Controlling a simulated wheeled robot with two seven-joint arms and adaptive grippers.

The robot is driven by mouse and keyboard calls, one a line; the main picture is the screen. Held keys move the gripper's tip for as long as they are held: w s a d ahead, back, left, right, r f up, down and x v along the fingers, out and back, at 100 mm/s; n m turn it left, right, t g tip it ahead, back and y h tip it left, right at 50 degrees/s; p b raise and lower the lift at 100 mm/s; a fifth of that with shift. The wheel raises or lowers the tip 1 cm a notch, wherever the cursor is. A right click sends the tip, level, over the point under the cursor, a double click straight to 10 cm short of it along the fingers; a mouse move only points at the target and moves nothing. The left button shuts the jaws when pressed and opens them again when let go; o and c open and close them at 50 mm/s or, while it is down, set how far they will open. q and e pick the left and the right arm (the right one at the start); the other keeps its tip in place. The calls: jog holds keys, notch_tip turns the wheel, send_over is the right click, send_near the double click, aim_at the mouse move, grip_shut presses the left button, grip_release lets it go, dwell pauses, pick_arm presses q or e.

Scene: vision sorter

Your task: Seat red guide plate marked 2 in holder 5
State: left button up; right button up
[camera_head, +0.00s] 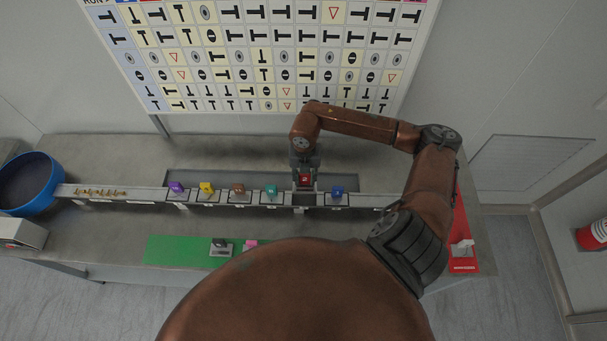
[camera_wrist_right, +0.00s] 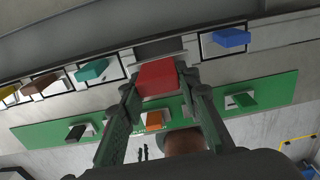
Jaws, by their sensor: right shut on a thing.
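The red guide plate (camera_head: 304,179) is between the fingers of my right gripper (camera_head: 304,173), over the rail. In the right wrist view the red plate (camera_wrist_right: 157,79) sits between the two fingertips of the right gripper (camera_wrist_right: 160,88). The rail position below it, between the teal and blue plates, has a dark recess (camera_wrist_right: 160,48) beside the plate. I take this position to be holder 5, but its label is not readable. The plate's lower edge is hidden, so I cannot tell whether it touches the holder. My left gripper is not in view.
Purple (camera_head: 176,187), yellow (camera_head: 207,188), brown (camera_head: 238,189) and teal (camera_head: 271,191) plates stand left along the rail; a blue plate (camera_head: 338,191) stands right. A green mat (camera_head: 170,249) with spare plates lies in front. A blue bowl (camera_head: 55,180) is far left, a red tray (camera_head: 462,218) right.

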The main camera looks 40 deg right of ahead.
aim_at(304, 185)
jog(key=shift+a+f+b, duration=0.1)
jog(key=shift+f+b, duration=1.5)
jog(key=shift+f, duration=1.5)
jog(key=shift+f+b, duration=0.8)
jog(key=shift+f, duration=0.05)
jog(key=shift+b, duration=0.3)
jog(key=shift+f+b, duration=0.85)
jog(key=shift+f, duration=0.05)
jog(key=o, duration=1.4)
jog(key=shift+c, duration=0.2)
jog(key=shift+o, duration=0.7)
jog(key=o, duration=0.4)
jog(key=shift+c, duration=0.2)
